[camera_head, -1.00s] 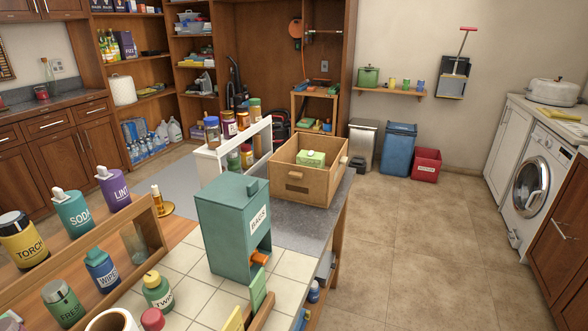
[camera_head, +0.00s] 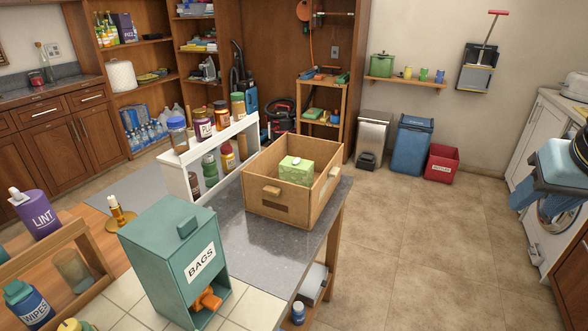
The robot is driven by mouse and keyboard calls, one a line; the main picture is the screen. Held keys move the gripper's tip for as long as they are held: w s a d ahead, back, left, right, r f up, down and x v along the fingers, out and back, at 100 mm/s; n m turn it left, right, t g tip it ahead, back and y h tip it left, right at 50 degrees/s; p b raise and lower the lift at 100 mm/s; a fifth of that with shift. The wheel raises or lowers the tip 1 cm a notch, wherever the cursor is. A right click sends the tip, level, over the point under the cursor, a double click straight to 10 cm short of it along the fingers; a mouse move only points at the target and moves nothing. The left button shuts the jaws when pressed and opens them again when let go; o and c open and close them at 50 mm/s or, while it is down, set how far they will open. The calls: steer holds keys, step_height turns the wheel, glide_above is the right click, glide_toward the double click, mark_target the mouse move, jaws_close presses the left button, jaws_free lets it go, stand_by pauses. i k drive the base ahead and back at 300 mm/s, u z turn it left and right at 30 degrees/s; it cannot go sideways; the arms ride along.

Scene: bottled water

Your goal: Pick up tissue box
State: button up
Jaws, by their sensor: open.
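The tissue box (camera_head: 296,171) is a small green box with a pale top. It sits inside an open wooden crate (camera_head: 271,207) on the grey counter; the crate walls hide its lower part. My gripper (camera_head: 578,150) shows at the right edge of the view, partly cut off by the frame. It is open, with nothing seen in it, and is far to the right of the crate, in front of the washing machine.
A white spice rack (camera_head: 178,177) with several jars stands left of the crate. A teal BAGS box (camera_head: 175,262) is in front of it. The grey countertop (camera_head: 270,262) near the crate is bare. Open floor (camera_head: 410,240) lies to the right.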

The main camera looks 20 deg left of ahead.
mark_target(299, 171)
steer(key=u, duration=0.15)
steer(key=i, duration=1.05)
steer(key=u, duration=0.05)
steer(key=i, duration=0.3)
steer(key=z, duration=0.05)
steer(key=k, duration=0.85)
steer(key=u, duration=0.2)
steer(key=i, duration=0.9)
steer(key=z, duration=0.1)
